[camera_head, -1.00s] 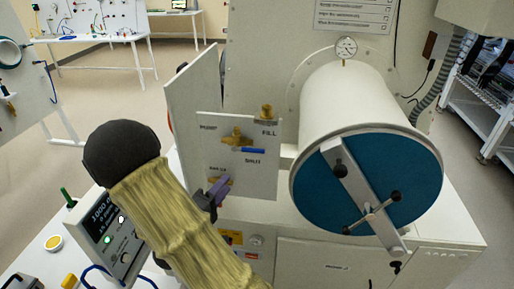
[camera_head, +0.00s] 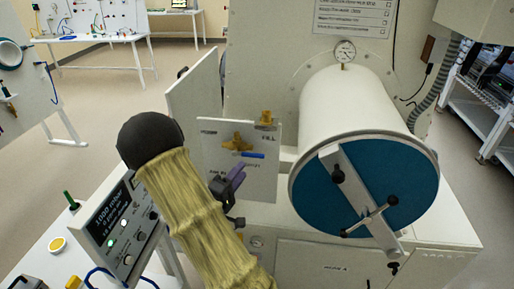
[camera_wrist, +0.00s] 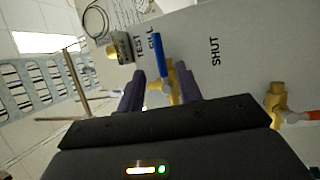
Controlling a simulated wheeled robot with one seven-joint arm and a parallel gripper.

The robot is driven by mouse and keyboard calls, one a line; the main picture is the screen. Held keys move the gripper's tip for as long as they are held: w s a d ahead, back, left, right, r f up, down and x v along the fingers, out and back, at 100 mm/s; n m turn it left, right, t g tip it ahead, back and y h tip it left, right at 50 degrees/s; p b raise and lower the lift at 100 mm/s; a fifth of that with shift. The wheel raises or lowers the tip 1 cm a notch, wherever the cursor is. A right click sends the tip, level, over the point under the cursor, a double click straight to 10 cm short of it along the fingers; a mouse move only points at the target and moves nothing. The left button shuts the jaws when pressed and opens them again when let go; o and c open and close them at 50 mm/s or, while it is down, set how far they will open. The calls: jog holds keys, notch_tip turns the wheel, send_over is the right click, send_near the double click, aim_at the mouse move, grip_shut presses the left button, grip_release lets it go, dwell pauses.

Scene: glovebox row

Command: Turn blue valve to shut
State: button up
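The blue valve has a brass body (camera_head: 236,141) and a blue lever (camera_head: 253,155) on an upright white panel (camera_head: 268,182). The lever points right in the head view. In the wrist view the blue lever (camera_wrist: 158,56) points up, beside the FILL label, with the SHUT label (camera_wrist: 214,51) farther right. My gripper (camera_head: 235,176) is just below and in front of the valve. In the wrist view my gripper (camera_wrist: 160,88) is open, its purple fingers apart on both sides of the brass valve body. Contact cannot be told.
A second valve with an orange-red handle (camera_wrist: 298,117) is right in the wrist view. A brass fitting (camera_head: 266,118) tops the panel. The white cylinder with a blue door (camera_head: 330,205) stands close right. A display box (camera_head: 120,228) stands left of my arm.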

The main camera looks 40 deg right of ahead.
aim_at(253, 156)
jog(key=p+x, duration=0.3)
jog(key=x, duration=0.6)
jog(key=shift+s+r, duration=0.1)
jog(key=shift+r, duration=0.05)
jog(key=shift+w+d+p, duration=0.2)
jog(key=shift+d+p, duration=0.15)
jog(key=shift+d, duration=0.3)
grip_shut()
